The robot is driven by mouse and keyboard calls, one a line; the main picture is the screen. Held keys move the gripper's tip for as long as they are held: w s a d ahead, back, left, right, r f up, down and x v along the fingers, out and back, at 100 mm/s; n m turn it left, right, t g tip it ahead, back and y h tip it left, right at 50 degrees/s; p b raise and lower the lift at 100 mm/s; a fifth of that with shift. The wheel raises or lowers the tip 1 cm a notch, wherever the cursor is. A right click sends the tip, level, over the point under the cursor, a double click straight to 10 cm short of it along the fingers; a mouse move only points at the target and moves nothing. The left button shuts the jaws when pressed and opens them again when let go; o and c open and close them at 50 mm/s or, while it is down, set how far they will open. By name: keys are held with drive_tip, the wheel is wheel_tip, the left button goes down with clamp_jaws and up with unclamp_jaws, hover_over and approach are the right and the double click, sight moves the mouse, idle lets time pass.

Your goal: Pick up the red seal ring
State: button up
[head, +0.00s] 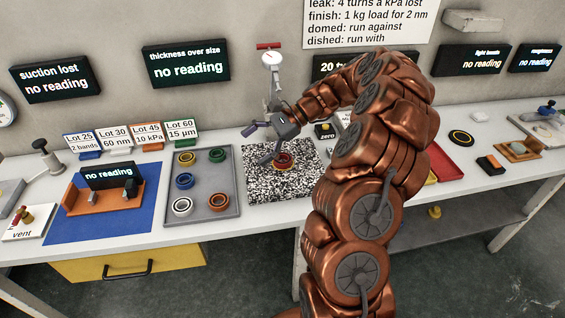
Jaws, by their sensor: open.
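The red seal ring (284,161) lies on a black-and-white speckled mat (310,185) near the middle of the bench. My gripper (257,146) is open and empty, just above and to the left of the ring in the picture. One finger points left, and the other points down close to the ring's left side. I cannot tell whether that finger touches the ring. The right part of the mat is hidden behind my arm.
Left of the mat, a grey tray (200,184) holds several other coloured rings. A dial gauge on a stand (271,62) rises behind my gripper. An orange fixture (100,200) sits on a blue mat (75,228). My arm hides much of the bench's middle right.

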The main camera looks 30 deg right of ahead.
drive_tip(key=w+d+f+m+t, duration=0.1)
drive_tip(key=d+f+m+t, duration=0.35)
drive_tip(key=d, duration=0.65)
drive_tip(key=m+b, duration=0.1)
drive_tip(key=m, duration=0.3)
approach(287, 157)
drive_tip(key=a, duration=0.1)
drive_tip(key=a+t, duration=0.1)
drive_tip(key=shift+s+a+f+h, duration=0.1)
drive_tip(key=shift+s+a+h, duration=0.1)
drive_tip(key=shift+a+h, duration=0.15)
drive_tip(key=shift+p+x, duration=1.35)
drive_tip(key=shift+x, duration=2.55)
drive_tip(key=c, duration=1.4)
drive_tip(key=shift+r, duration=0.25)
